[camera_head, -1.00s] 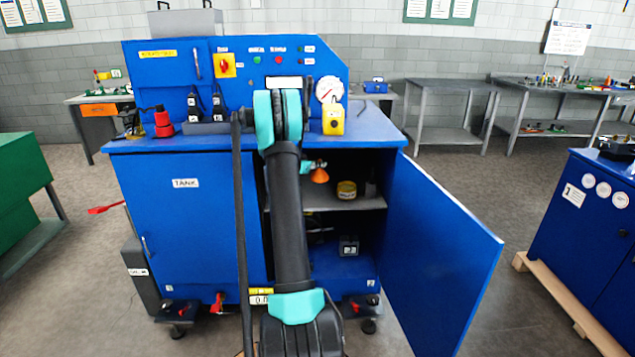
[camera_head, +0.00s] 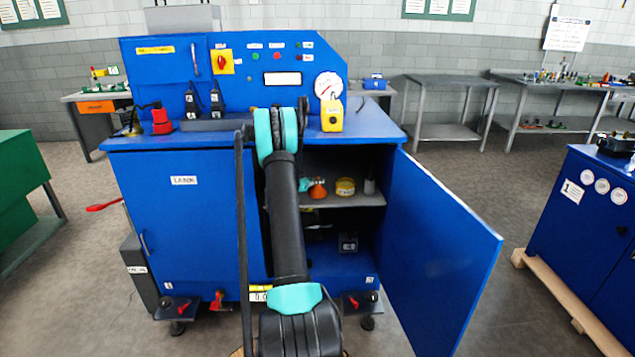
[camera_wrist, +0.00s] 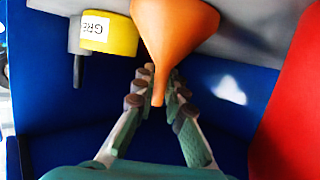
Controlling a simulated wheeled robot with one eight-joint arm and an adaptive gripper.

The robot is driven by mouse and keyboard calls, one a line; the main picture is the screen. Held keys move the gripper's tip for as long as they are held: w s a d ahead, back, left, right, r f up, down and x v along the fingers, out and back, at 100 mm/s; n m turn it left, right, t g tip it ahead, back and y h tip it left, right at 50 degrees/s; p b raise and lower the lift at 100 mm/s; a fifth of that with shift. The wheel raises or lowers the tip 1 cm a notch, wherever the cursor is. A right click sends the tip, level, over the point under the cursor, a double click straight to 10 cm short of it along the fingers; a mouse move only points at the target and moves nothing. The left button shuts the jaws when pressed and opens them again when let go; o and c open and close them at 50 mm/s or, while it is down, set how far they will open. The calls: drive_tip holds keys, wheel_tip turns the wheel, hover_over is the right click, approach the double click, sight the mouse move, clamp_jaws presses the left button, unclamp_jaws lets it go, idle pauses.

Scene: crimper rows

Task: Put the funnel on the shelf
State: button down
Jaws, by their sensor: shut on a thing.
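The orange funnel (camera_head: 317,188) is inside the open cabinet, at the level of the grey shelf (camera_head: 345,201), left of a yellow tin. In the wrist view the funnel (camera_wrist: 175,25) has its wide cone away from me and its narrow spout between my fingertips. My gripper (camera_wrist: 160,85) is shut on the spout. In the head view my arm hides most of the gripper. I cannot tell whether the funnel touches the shelf. The shelf (camera_wrist: 240,45) also shows grey behind the funnel in the wrist view.
The yellow tin (camera_head: 345,187) and a grey cylinder (camera_head: 369,186) stand right of the funnel on the shelf. The blue cabinet door (camera_head: 440,255) stands open to the right. A dark box (camera_head: 348,243) sits on the cabinet floor below.

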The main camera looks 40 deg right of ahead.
drive_tip(key=c, duration=1.6)
unclamp_jaws()
drive_tip(key=s+a+r+n+y, duration=0.2)
drive_tip(key=s+a+r, duration=0.2)
drive_tip(key=a, duration=0.6)
drive_tip(key=s+a+r+n+y, duration=0.1)
drive_tip(key=s+a+r, duration=0.3)
drive_tip(key=a, duration=0.6)
drive_tip(key=s+a+f+n+y, duration=0.1)
drive_tip(key=s+a+n+y, duration=0.2)
drive_tip(key=s+a, duration=0.7)
drive_tip(key=s+a+f+n+y, duration=0.1)
drive_tip(key=s+a+n+y, duration=0.3)
drive_tip(key=s+a, duration=0.6)
drive_tip(key=s+a+f+n+t+y, duration=0.1)
drive_tip(key=s+a+n+y, duration=0.3)
drive_tip(key=s+a, duration=0.6)
drive_tip(key=shift+s+a+f+n, duration=0.2)
drive_tip(key=shift+s+n, duration=0.15)
drive_tip(key=shift+s, duration=0.25)
drive_tip(key=shift+s+a+f+n, duration=0.2)
drive_tip(key=shift+s+n, duration=0.15)
drive_tip(key=shift+s, duration=0.25)
